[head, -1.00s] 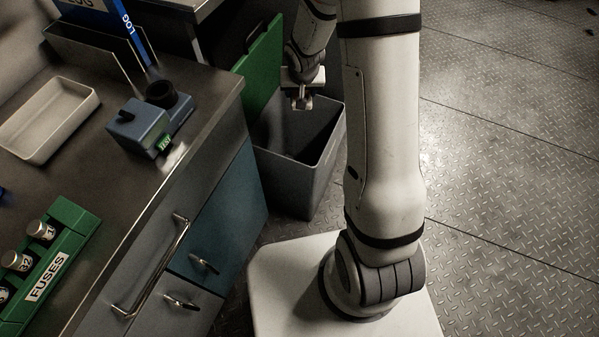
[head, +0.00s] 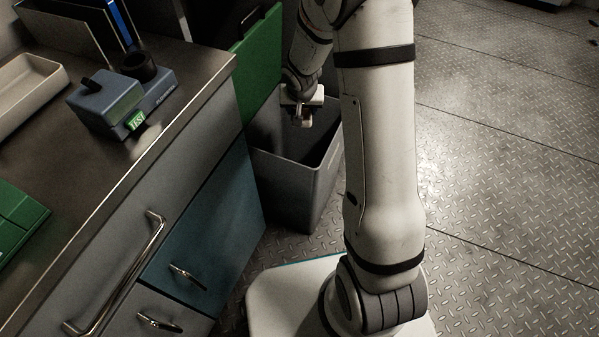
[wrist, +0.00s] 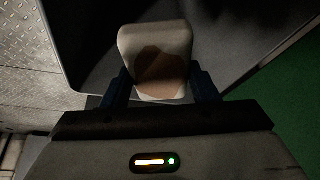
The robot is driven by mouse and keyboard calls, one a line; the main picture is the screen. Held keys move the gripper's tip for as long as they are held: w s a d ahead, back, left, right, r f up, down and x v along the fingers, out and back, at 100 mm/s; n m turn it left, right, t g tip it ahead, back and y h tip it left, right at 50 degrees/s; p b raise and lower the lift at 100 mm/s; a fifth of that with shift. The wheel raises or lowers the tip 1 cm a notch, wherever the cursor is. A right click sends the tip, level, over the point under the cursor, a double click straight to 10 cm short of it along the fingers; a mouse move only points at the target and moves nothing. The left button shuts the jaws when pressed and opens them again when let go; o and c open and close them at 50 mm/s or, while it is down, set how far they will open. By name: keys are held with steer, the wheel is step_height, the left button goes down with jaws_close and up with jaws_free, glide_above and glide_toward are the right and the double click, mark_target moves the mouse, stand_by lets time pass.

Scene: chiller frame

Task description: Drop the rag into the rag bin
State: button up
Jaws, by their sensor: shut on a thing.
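My gripper (head: 303,120) points down over the open top of the grey rag bin (head: 290,185), which stands on the floor beyond the cabinet. In the wrist view, the gripper (wrist: 160,92) is shut on the rag (wrist: 155,38), a pale off-white piece with a brown stain. The rag sits between the two dark fingers. The bin's rim and dark inside (wrist: 90,40) show behind and below it. In the head view the rag is small and hard to make out at the fingertips. The bin's floor is in shadow.
A green panel (head: 258,65) stands upright behind the bin's left side. The counter (head: 150,160) at left bears a blue-grey test device (head: 105,105), a pale tray (head: 25,95) and a green fuse rack (head: 15,220).

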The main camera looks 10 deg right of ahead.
steer(key=shift+f+b, duration=0.3)
steer(key=shift+f, duration=0.45)
steer(key=o, duration=1.1)
steer(key=shift+o, duration=0.2)
steer(key=shift+p+v, duration=1.7)
steer(key=shift+v, duration=2.25)
steer(key=shift+s, duration=0.1)
